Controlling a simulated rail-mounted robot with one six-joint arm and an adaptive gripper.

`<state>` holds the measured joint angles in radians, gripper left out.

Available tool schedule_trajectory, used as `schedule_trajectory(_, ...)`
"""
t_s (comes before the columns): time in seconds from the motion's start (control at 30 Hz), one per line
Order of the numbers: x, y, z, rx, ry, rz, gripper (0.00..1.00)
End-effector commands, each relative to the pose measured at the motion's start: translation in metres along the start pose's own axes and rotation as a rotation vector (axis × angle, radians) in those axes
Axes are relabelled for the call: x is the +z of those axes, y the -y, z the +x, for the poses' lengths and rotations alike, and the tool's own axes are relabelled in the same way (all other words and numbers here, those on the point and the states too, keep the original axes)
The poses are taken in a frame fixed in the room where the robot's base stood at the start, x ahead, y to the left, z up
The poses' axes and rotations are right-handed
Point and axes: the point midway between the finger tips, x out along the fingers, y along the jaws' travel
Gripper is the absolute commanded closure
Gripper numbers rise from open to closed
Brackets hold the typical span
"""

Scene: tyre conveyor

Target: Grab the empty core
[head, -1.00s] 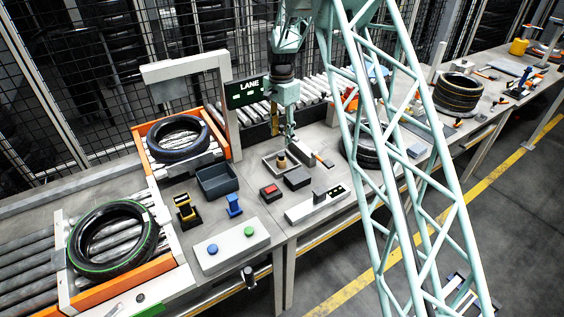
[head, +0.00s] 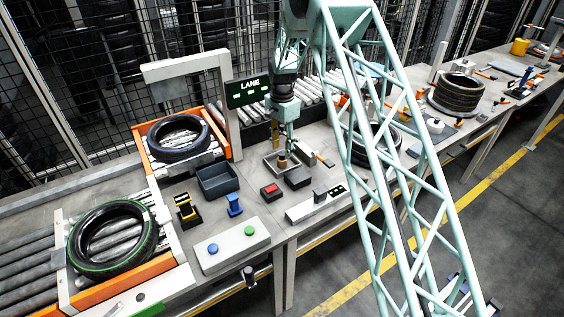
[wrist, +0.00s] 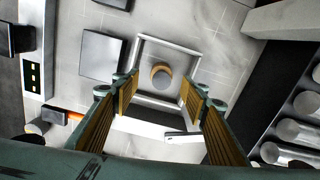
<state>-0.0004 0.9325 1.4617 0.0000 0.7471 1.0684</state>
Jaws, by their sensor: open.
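The core (head: 282,161) is a small upright cylinder, tan with a grey top, standing in a shallow square grey tray (head: 268,168). In the wrist view the core (wrist: 161,72) shows between and beyond my two fingers, near the middle of the tray (wrist: 168,46). My gripper (head: 289,150) is open, pointing down over the tray, close to the core; its ribbed yellow pads also show in the wrist view (wrist: 159,84). Nothing is between the pads' grip, and I cannot tell the exact height left above the core.
A dark block (head: 297,178) and a red-topped box (head: 270,192) stand in front of the tray. A dark open bin (head: 217,181) is to the left. An orange-handled tool (head: 323,158) lies at the right. Rollers (head: 325,87) run behind.

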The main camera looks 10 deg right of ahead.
Motion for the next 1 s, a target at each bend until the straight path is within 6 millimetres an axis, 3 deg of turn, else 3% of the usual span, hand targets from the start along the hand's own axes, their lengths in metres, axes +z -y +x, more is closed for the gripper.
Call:
schedule_trajectory(0.13,0.000,0.000,0.009,0.001,0.001,0.000,0.60)
schedule_trajectory(0.67,0.000,0.000,0.014,0.001,0.000,0.000,0.60)
schedule_trajectory(1.0,-0.002,0.003,0.045,0.001,0.001,0.000,0.60)
